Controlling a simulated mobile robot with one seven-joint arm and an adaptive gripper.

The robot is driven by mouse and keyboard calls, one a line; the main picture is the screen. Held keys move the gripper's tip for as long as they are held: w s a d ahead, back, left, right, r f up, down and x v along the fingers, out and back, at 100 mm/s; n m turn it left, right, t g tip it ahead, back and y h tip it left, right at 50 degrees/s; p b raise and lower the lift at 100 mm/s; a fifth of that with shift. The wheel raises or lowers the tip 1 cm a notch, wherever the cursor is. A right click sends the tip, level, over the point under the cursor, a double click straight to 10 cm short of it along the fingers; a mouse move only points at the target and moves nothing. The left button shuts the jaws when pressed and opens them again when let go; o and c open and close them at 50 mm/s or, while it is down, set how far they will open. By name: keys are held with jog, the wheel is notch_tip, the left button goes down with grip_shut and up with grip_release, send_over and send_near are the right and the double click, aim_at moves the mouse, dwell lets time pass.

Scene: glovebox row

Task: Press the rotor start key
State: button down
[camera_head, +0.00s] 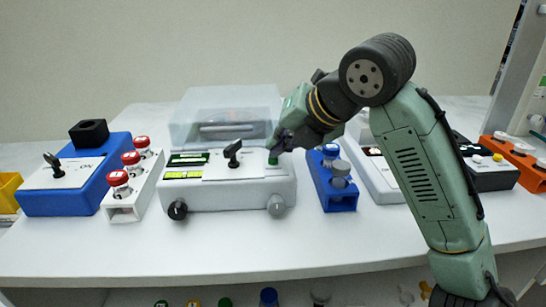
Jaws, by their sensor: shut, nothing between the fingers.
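A light grey device (225,197) stands near the middle of the table with a clear lid behind it. On its top are a black lever (233,150), small green display strips (183,175) and a green key (273,157) at the right end. The key is probably the rotor start key; its lettering is too small to read. My gripper (278,146) is shut and empty, with its fingertips right at the top of the green key. I cannot tell whether they touch it or whether the key is pressed down.
Left stand a white rack (125,208) with red-capped vials and a blue box (70,202) with a switch. Right of the device is a blue rack (338,203), then another pale device and a black box (493,178). The table's front strip (240,260) is clear.

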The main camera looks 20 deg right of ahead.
jog(key=shift+r+p, duration=0.7)
jog(key=shift+r, duration=0.1)
notch_tip(320, 180, up, 5)
jog(key=p, duration=0.4)
dwell(1.0)
